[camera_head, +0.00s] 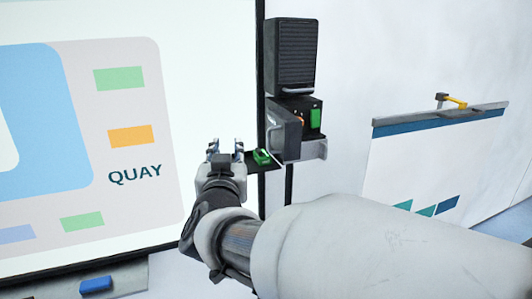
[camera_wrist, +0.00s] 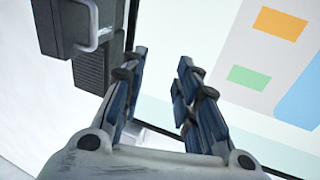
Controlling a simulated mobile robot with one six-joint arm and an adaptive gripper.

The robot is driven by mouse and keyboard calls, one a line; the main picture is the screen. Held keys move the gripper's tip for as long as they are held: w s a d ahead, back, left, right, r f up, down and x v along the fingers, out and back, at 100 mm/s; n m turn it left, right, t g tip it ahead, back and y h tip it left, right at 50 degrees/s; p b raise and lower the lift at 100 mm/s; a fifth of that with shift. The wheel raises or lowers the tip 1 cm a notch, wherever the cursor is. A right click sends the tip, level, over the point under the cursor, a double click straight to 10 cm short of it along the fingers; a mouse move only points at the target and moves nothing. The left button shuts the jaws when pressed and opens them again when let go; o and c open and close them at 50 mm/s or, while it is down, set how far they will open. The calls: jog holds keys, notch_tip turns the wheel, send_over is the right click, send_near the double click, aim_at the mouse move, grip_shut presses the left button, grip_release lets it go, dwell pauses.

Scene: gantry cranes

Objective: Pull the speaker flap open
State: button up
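The speaker (camera_head: 292,58) is a black ribbed box on the wall beside the big screen. Below it is a dark compartment with a grey flap (camera_head: 285,136) that carries a pale bar handle. The flap stands out from the compartment, and a green block (camera_head: 315,117) shows behind it. In the wrist view the flap (camera_wrist: 62,28) with its handle (camera_wrist: 88,25) is at the upper left. My gripper (camera_head: 225,150) is open and empty, in front of the screen, left of the flap and apart from it. Its two fingers (camera_wrist: 160,85) are spread in the wrist view.
A small dark ledge with a green item (camera_head: 262,157) lies between my gripper and the compartment. The large screen (camera_head: 130,210) fills the left. A white flip board (camera_head: 430,160) hangs at the right. A blue eraser-like block (camera_head: 96,284) sits on the tray below the screen.

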jog(key=s+a+p, duration=0.1)
jog(key=s+a, duration=0.2)
jog(key=a, duration=0.1)
jog(key=shift+s+p, duration=0.2)
jog(key=shift+p, duration=0.15)
dwell(0.6)
jog(key=s+d, duration=0.1)
jog(key=s, duration=1.1)
jog(key=shift+d+f, duration=0.15)
jog(key=shift+d, duration=0.25)
jog(key=shift+w, duration=0.1)
